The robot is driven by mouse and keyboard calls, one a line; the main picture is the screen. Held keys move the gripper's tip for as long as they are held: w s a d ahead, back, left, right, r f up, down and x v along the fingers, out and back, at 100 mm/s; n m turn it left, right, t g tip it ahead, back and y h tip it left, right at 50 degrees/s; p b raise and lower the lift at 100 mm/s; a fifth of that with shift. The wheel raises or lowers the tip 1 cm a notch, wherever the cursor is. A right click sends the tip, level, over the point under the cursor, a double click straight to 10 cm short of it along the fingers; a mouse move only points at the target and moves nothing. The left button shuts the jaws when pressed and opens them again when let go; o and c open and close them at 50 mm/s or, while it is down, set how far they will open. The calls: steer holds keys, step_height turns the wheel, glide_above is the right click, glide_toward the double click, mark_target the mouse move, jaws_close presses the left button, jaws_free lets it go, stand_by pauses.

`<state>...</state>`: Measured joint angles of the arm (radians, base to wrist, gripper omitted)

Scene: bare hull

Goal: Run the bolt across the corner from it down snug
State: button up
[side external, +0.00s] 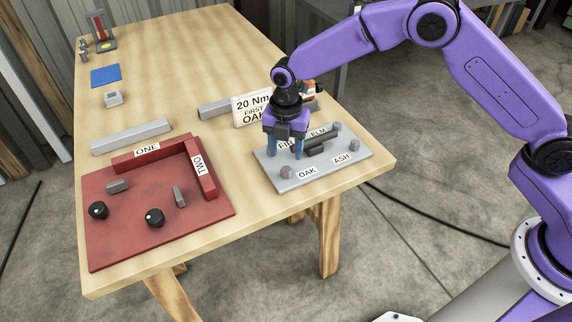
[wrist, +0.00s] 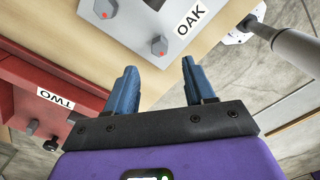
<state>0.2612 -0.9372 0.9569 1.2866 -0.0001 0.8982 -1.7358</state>
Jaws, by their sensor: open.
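A grey plate (side external: 312,176) lies near the table's right corner, with bolts by labels OAK, ASH, ELM and FIR. The OAK bolt (side external: 285,172) is at its front left, the ASH bolt (side external: 355,145) at its front right, and the ELM bolt (side external: 337,126) at its back right. My gripper hides the FIR corner in the side view. My gripper (side external: 284,152) is open and empty, fingers down over the plate's left side. In the wrist view the OAK bolt (wrist: 159,45) shows a red dot, beyond my open fingers (wrist: 160,75).
A sign (side external: 252,108) reading "20 Nm FIRST OAK" stands behind my gripper. A red tray (side external: 130,235) with rails ONE (side external: 147,150) and TWO (side external: 199,167) is at left, holding black knobs and grey blocks. The table's far middle is clear.

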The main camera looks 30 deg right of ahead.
mark_target(286, 169)
step_height(286, 169, down, 7)
steer(key=shift+r, duration=0.15)
jaws_close()
